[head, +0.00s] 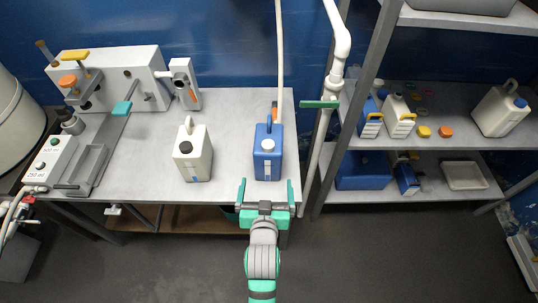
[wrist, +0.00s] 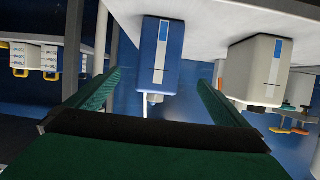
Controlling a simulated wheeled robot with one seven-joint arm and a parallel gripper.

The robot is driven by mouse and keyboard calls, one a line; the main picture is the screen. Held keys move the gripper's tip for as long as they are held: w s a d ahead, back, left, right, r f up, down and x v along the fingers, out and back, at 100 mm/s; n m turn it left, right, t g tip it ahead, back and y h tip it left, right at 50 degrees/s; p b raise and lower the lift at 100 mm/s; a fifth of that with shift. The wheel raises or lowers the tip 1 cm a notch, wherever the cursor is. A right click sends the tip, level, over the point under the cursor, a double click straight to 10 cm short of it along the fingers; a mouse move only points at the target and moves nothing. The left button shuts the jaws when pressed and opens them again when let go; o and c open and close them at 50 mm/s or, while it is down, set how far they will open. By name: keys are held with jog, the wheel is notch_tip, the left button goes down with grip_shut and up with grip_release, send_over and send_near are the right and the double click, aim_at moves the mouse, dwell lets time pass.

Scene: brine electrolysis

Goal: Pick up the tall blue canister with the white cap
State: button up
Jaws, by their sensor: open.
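The tall blue canister (head: 267,160) with a white cap stands upright near the front right edge of the grey table (head: 150,140). It has a white label on its front. My gripper (head: 266,187) is open, just in front of the canister, with its green fingers spread to either side and apart from it. In the wrist view, which looks upside down, the blue canister (wrist: 162,50) sits between the two open fingers (wrist: 160,78), farther ahead than their tips. Nothing is between the fingers.
A white canister (head: 193,160) with a dark cap stands to the left of the blue one. A white pipe (head: 335,80) and the shelf rack post (head: 345,130) rise on the right. Shelves hold several bottles and caps. Equipment (head: 110,80) fills the table's left side.

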send_near(269, 137)
jog(key=shift+s+f+h, duration=0.1)
jog(key=shift+s+h, duration=0.2)
jog(key=shift+s, duration=0.25)
jog(key=shift+w+d, duration=0.1)
jog(key=shift+w, duration=0.2)
jog(key=shift+g, duration=0.3)
jog(key=x, duration=0.5)
jog(key=shift+w, duration=0.2)
jog(key=shift+x, duration=2.6)
jog(key=shift+a, duration=0.35)
jog(key=c, duration=1.8)
jog(key=shift+r, duration=0.3)
jog(key=c, duration=0.4)
